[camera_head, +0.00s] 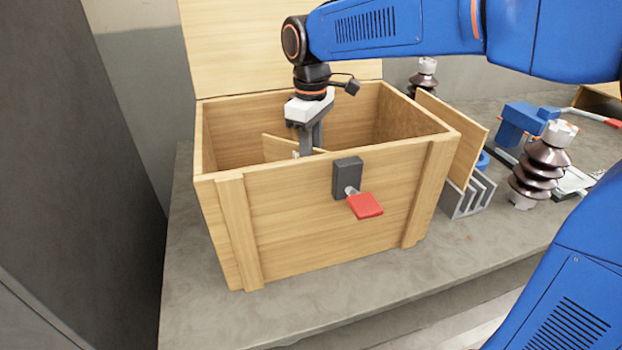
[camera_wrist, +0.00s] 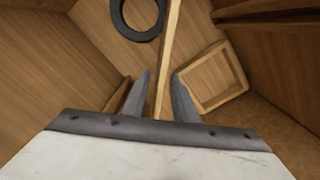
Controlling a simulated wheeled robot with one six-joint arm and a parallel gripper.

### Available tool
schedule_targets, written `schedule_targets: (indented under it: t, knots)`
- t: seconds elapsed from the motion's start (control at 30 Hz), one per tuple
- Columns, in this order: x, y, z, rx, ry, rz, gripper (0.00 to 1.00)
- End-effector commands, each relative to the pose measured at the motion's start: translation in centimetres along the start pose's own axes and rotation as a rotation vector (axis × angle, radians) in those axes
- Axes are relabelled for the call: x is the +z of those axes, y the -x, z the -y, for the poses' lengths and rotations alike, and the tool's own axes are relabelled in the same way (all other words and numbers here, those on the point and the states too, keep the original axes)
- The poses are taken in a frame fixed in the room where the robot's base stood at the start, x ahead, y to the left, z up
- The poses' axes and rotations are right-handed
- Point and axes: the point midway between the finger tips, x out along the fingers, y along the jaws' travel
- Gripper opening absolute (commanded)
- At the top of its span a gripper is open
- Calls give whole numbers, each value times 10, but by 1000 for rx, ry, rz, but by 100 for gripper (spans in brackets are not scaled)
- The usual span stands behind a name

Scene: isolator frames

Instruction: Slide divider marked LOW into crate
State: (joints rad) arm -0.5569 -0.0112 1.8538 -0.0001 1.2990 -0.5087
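The open wooden crate (camera_head: 320,215) stands on a grey bench with its lid raised at the back. A thin wooden divider (camera_head: 285,147) is inside it, upright, its top edge showing above the front wall. No marking on it is legible. My gripper (camera_head: 312,150) reaches down into the crate at this divider. In the wrist view my gripper (camera_wrist: 160,90) has its two fingers apart, one on each side of the divider's edge (camera_wrist: 168,50), with a visible gap on the left. The divider's lower part is hidden in the head view.
Another wooden board (camera_head: 455,138) stands in a grey slotted rack (camera_head: 470,195) right of the crate. A red-tabbed latch (camera_head: 365,204) juts from the crate's front. A black ring (camera_wrist: 138,18) and a square wooden frame (camera_wrist: 212,78) lie in the crate. Brown ribbed insulators (camera_head: 540,170) stand right.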

Motion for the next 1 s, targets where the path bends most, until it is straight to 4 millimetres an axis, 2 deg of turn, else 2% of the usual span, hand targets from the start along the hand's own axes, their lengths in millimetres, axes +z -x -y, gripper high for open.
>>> schedule_targets:
  t: [0.03, 0.1, 1.0]
  knots:
    - [0, 0, 0, 0, 0, 0, 12]
    - [0, 0, 0, 0, 0, 0, 0]
    - [0, 0, 0, 0, 0, 0, 0]
